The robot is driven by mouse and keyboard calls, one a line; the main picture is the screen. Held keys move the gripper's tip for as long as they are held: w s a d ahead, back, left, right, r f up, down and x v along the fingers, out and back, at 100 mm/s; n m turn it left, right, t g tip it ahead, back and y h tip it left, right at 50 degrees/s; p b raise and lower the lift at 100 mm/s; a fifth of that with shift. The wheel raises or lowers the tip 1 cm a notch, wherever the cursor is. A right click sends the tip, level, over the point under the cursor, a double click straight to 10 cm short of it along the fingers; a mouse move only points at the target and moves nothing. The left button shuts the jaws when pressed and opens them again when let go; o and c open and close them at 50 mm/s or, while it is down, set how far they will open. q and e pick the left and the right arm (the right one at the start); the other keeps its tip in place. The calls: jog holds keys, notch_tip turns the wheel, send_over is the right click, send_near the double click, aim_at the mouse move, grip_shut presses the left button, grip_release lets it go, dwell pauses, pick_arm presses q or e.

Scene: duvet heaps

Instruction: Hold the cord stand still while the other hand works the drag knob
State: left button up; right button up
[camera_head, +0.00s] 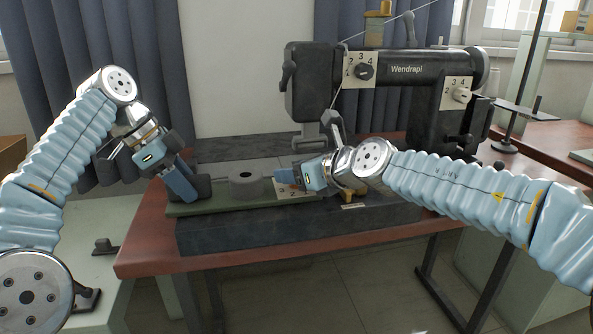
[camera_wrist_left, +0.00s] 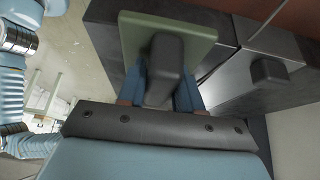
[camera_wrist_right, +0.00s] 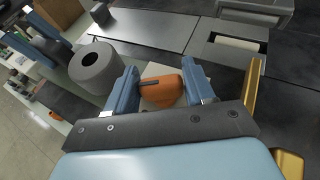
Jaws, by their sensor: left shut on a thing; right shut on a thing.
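My left gripper (camera_head: 178,186) is shut on that post; the left wrist view shows the grey post (camera_wrist_left: 165,68) between both blue fingers, above the green base (camera_wrist_left: 196,30). The drag knob is orange with a dark mark (camera_wrist_right: 161,90) in the right wrist view. My right gripper (camera_wrist_right: 161,82) is shut on it, one finger on each side. In the head view the right gripper (camera_head: 285,178) hides the knob above a white numbered plate (camera_head: 293,190).
A grey round spool (camera_head: 246,179) lies between my grippers. A black sewing machine (camera_head: 410,85) marked "Wendrapi" stands behind, with two numbered dials. A thread runs up from it. The brown table's (camera_head: 140,256) front edge is clear.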

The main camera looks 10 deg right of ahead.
jog(key=shift+f, duration=0.15)
jog(key=o, duration=1)
jog(key=shift+c, duration=0.2)
jog(key=v, duration=1.2)
jog(key=shift+s+a, duration=0.15)
